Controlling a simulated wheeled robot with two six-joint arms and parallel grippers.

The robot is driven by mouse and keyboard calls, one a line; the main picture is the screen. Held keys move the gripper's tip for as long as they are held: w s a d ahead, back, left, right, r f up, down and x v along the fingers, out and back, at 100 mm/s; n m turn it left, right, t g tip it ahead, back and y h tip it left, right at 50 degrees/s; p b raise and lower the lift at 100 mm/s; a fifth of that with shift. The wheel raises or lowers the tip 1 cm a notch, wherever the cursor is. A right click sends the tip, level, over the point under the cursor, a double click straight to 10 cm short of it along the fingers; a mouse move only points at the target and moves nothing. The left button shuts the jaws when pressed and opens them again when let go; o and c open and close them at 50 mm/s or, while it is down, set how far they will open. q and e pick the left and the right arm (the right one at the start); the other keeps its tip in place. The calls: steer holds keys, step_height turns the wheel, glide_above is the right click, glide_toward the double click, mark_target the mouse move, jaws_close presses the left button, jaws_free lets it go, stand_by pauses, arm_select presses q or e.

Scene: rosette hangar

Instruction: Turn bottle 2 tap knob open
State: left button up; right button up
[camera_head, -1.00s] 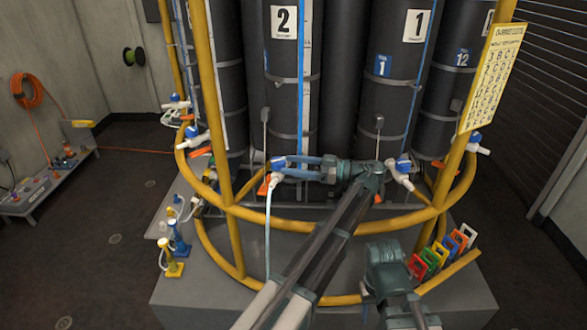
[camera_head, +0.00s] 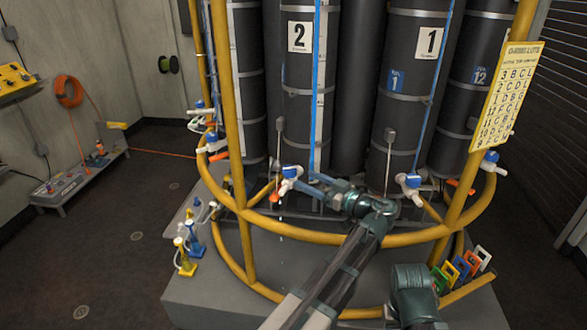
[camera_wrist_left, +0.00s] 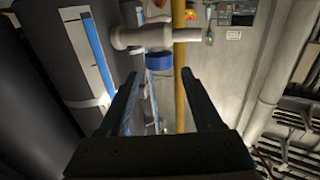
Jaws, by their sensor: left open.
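Bottle 2 (camera_head: 298,75) is a tall black cylinder with a white "2" label. Its white tap with a blue knob (camera_head: 290,172) sits low in front of it. Pale drops (camera_head: 281,222) show in a line below the tap. My left gripper (camera_head: 311,184) is just right of the knob, open and empty, its fingers pointing left towards the tap. In the left wrist view the blue knob (camera_wrist_left: 160,61) and white tap body (camera_wrist_left: 150,37) lie beyond the open fingertips, apart from them. My right gripper is out of view.
A yellow ring rail (camera_head: 310,237) and upright posts (camera_head: 238,130) surround the bottles. Bottle 1 (camera_head: 410,90) has its own blue-knobbed tap (camera_head: 409,181) to the right. Coloured tags (camera_head: 463,270) stand at right; small yellow and blue stands (camera_head: 186,265) at left.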

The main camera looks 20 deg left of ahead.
arm_select(q)
steer(key=shift+s+m+t+h, duration=1.9)
steer(key=shift+m+t, duration=0.5)
steer(key=shift+t, duration=0.9)
steer(key=x, duration=1.3)
steer(key=shift+s, duration=0.15)
steer(key=shift+r, duration=0.1)
jaws_close()
